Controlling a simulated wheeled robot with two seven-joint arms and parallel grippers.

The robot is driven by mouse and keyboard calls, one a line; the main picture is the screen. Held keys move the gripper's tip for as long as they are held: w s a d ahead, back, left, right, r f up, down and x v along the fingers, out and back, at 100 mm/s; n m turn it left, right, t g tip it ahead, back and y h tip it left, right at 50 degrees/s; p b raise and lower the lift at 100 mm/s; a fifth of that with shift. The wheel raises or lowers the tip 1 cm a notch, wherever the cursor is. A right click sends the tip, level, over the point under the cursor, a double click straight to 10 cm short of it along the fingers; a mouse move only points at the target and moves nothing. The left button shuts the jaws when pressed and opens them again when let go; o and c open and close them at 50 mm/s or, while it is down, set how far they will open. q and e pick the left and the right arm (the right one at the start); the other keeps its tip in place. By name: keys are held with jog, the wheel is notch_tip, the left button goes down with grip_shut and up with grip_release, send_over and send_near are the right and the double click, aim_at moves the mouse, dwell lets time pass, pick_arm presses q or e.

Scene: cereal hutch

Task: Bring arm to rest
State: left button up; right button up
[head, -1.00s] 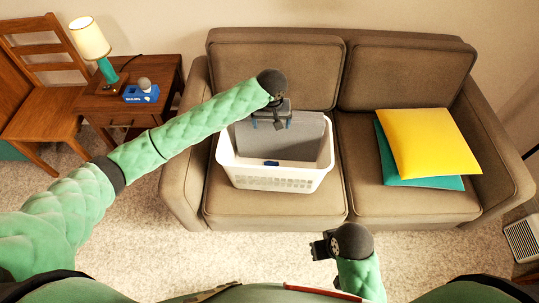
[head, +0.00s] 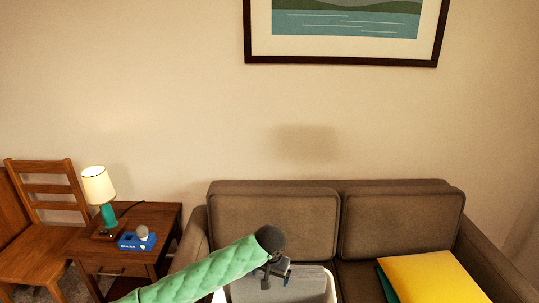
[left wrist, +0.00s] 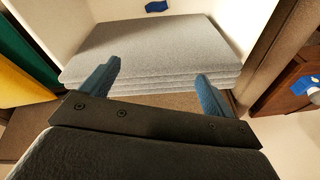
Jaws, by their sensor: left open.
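My left gripper (head: 272,274) is open above the white basket (head: 331,285) on the sofa, over the grey folded stack (head: 300,288) in it. In the left wrist view the two blue fingers (left wrist: 157,88) are apart with nothing gripped between them. The layered grey stack shows beyond them between white basket walls (left wrist: 56,25), with a small blue patch (left wrist: 156,6) past it. The exact gap between fingers and stack cannot be told. My right gripper is out of view.
The brown sofa (head: 275,220) has a yellow cushion (head: 435,278) over a teal one at right. A side table (head: 155,218) holds a lamp (head: 98,187) and a blue box (head: 137,241). A wooden chair (head: 48,240) stands at left. A framed picture (head: 345,58) hangs above.

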pick_arm(q)
notch_tip(320, 180, up, 18)
jog(key=s+a+m+t+h, duration=0.1)
jog(key=s+m+t+h, duration=0.15)
jog(key=m+t, duration=0.3)
jog(key=s+a+f+n+g, duration=0.1)
jog(key=s+a+f+n, duration=0.2)
jog(key=s+a+f, duration=0.5)
jog(key=s+a+f+n+g, duration=0.1)
jog(key=s+a+f+n, duration=0.25)
jog(key=s+f, duration=0.4)
jog(key=s+f+g, duration=0.1)
jog(key=s+f, duration=0.3)
jog(key=s, duration=0.3)
jog(key=s+a+f+g, duration=0.1)
jog(key=s+f, duration=0.3)
jog(key=s, duration=0.3)
jog(key=s+a+f+n+g, duration=0.1)
jog(key=s+f, duration=0.3)
jog(key=s, duration=0.4)
jog(key=shift+a+f+g+y, duration=0.15)
jog(key=shift+f+g+y, duration=0.05)
jog(key=shift+g+y, duration=0.3)
